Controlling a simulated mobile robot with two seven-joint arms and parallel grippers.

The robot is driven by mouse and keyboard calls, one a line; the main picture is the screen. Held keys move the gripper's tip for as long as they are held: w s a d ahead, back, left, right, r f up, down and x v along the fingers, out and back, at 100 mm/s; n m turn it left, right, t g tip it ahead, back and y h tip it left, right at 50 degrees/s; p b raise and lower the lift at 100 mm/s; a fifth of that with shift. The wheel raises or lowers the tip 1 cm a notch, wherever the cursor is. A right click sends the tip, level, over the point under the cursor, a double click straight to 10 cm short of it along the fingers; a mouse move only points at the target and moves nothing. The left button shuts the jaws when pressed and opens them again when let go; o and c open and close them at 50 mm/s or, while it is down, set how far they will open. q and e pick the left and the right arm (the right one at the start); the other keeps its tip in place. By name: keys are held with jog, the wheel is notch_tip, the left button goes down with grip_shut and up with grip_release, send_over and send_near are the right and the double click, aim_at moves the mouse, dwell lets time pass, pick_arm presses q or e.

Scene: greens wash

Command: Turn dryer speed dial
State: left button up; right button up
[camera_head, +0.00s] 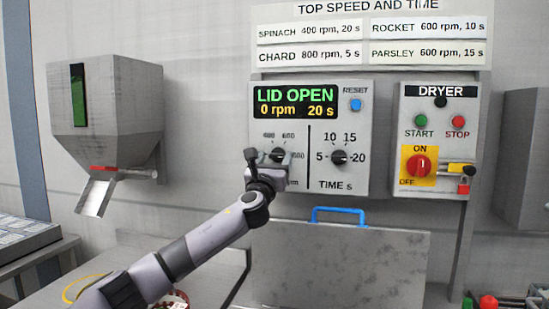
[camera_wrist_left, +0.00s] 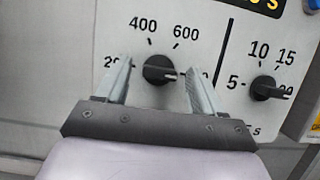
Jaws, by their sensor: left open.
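In the head view my left gripper (camera_head: 270,158) covers the lower part of the dial. The display (camera_head: 292,103) reads LID OPEN, 0 rpm, 20 s. My right gripper is not in view.
The time dial (camera_head: 339,157) is right of the speed dial and points toward 20. A blue reset button (camera_head: 355,104) is above it. The dryer switch box (camera_head: 437,140) is further right. A grey lid (camera_head: 345,262) with a blue handle (camera_head: 340,211) stands below.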

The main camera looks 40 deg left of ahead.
pick_arm(q)
jog(key=shift+w+a+r, duration=0.1)
jog(key=shift+w, duration=0.15)
jog(key=c, duration=1.1)
jog(key=shift+o, duration=0.2)
jog(key=shift+n, duration=0.5)
jog(key=n+g+y, duration=0.1)
jog(key=n, duration=0.2)
jog(key=shift+y, duration=0.3)
jog(key=n+g+y, duration=0.1)
jog(key=n, duration=0.1)
jog(key=n+g, duration=0.1)
jog(key=n, duration=0.2)
jog(key=shift+w+y, duration=0.1)
jog(key=shift+y, duration=0.3)
jog(key=n+g, duration=0.1)
jog(key=n, duration=0.2)
jog(key=n+g+p, duration=0.1)
jog(key=n+g, duration=0.1)
jog(key=n, duration=0.2)
jog(key=shift+r+y, duration=0.15)
jog(key=shift+y, duration=0.15)
jog(key=shift+g, duration=0.3)
